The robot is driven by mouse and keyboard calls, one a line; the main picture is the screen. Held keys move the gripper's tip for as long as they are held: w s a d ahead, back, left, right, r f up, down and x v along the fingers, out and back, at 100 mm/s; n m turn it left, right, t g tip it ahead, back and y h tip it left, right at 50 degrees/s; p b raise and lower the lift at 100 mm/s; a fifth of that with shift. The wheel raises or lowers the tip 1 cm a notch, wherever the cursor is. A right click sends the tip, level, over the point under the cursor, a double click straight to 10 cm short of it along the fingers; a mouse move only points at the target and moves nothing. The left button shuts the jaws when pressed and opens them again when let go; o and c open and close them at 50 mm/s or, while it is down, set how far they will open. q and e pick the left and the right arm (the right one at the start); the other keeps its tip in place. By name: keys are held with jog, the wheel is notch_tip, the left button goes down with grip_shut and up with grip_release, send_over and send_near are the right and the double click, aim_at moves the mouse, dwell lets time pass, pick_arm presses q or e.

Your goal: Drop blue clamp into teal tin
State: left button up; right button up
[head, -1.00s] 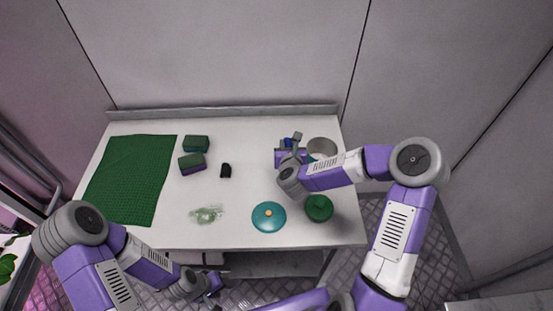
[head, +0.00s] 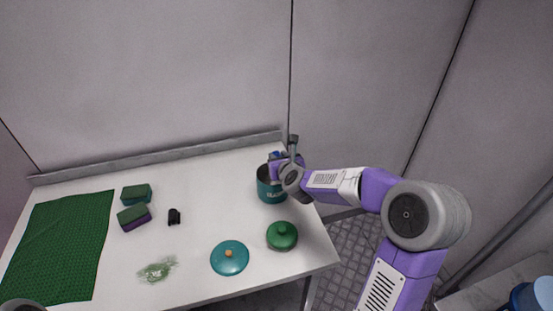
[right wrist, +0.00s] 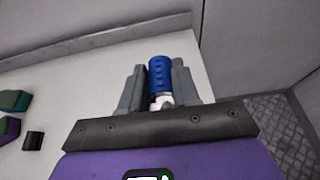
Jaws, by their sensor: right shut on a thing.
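The teal tin (head: 270,192) stands open near the back right corner of the white table in the head view. My right gripper (head: 277,157) is over the tin's rim, at its back right side. It is shut on the blue clamp, which shows only as a small blue spot in the head view. In the right wrist view the blue clamp (right wrist: 159,72) stands upright between the two grey fingers (right wrist: 160,88). The tin is not seen in the right wrist view. My left gripper is out of view.
A teal lid with an orange knob (head: 229,259) and a round green container (head: 282,236) lie in front of the tin. Two sponges (head: 134,217), a small black object (head: 174,216), a clear green-tinted item (head: 157,270) and a green mat (head: 60,245) are further left.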

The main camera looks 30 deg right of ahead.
notch_tip(320, 180, down, 4)
jog(key=shift+f+b, duration=0.2)
jog(key=shift+b, duration=0.95)
jog(key=o, duration=1.1)
jog(key=shift+c, duration=0.2)
jog(key=shift+r, duration=0.1)
jog(key=v, duration=0.7)
jog(key=shift+s, duration=0.25)
jog(key=shift+a, duration=0.15)
